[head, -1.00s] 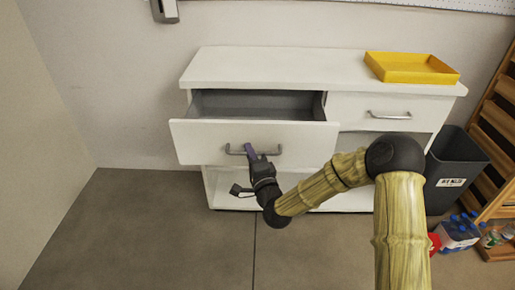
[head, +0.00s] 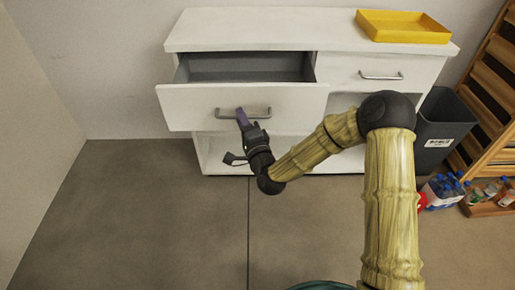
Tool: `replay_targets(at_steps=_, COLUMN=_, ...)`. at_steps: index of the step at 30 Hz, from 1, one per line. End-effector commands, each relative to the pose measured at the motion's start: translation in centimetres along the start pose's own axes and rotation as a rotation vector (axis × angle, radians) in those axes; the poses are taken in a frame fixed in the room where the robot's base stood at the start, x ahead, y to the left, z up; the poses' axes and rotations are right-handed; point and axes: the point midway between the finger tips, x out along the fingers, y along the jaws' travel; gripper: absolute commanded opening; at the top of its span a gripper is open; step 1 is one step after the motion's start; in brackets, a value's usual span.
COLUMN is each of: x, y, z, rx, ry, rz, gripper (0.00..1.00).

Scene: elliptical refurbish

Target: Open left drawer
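The left drawer (head: 195,107) of the white cabinet (head: 270,30) is pulled well out, and its grey inside shows behind the front panel. Its bar handle (head: 259,112) runs across the front.
A yellow tray (head: 403,36) sits on the cabinet top at right. A dark bin (head: 440,125) stands right of the cabinet, near a wooden rack (head: 490,95) and blue-capped bottles (head: 441,190). The floor (head: 130,220) in front and at left is clear.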

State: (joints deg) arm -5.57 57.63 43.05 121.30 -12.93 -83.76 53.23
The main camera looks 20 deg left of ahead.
Motion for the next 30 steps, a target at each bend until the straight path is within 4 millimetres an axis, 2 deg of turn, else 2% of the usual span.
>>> replay_targets(at_steps=20, x=-12.9, y=0.1, z=0.0, rx=0.003, ry=-0.001, rz=0.008, gripper=0.32)
replay_targets(at_steps=23, x=-13.8, y=-0.4, z=0.0, rx=0.002, ry=-0.001, rz=0.006, gripper=0.32)
replay_targets(at_steps=30, x=-15.6, y=-0.2, z=0.0, rx=0.001, ry=0.000, rz=0.004, gripper=0.32)
